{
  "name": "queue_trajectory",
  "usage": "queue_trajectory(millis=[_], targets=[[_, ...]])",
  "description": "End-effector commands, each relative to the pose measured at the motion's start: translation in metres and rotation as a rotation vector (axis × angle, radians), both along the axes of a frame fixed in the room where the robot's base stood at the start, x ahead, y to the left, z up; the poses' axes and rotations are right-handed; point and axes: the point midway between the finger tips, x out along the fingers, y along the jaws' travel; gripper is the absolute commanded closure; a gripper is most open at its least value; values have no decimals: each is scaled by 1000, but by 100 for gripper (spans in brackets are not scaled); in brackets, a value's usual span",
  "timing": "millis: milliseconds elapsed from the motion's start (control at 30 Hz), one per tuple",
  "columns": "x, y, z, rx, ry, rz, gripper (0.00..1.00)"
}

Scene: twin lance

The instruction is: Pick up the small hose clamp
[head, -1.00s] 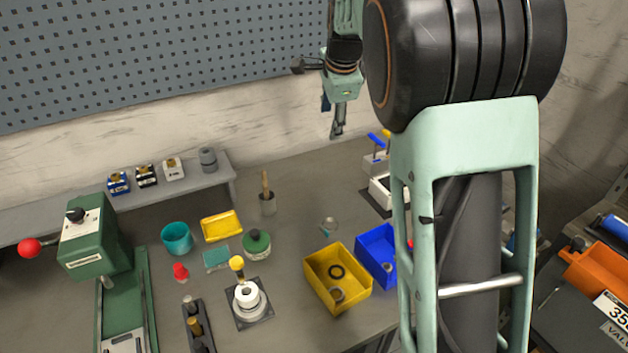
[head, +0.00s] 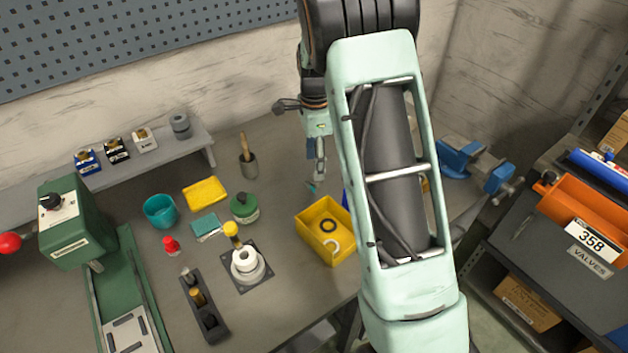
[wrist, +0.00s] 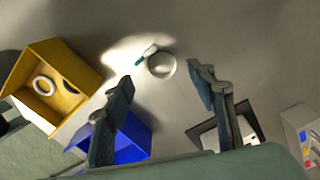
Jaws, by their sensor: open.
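The small hose clamp (wrist: 161,65) is a thin silvery ring with a teal screw part at its left, lying on the grey bench in the wrist view. In the head view only its teal part (head: 311,187) shows clearly, close to my gripper (head: 317,173). In the wrist view my gripper (wrist: 160,77) is open and empty. Its two fingers stand apart, and the clamp appears just beyond the fingertips, between their lines. The remaining height above the bench is hard to judge.
A yellow bin (head: 309,246) with a pale and a dark ring stands near the clamp. A blue bin (wrist: 132,142) shows partly behind my left finger. Bench around the clamp is clear.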

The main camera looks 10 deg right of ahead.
Motion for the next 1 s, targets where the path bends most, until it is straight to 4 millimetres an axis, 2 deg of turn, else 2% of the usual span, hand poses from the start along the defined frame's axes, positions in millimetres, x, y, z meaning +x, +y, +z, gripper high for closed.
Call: queue_trajectory(millis=[333, 667, 1000], targets=[[2, -3, -45, 0, 3, 0, 49], [3, -3, -52, 0, 0, 0, 50], [3, -3, -51, 0, 0, 0, 86]])
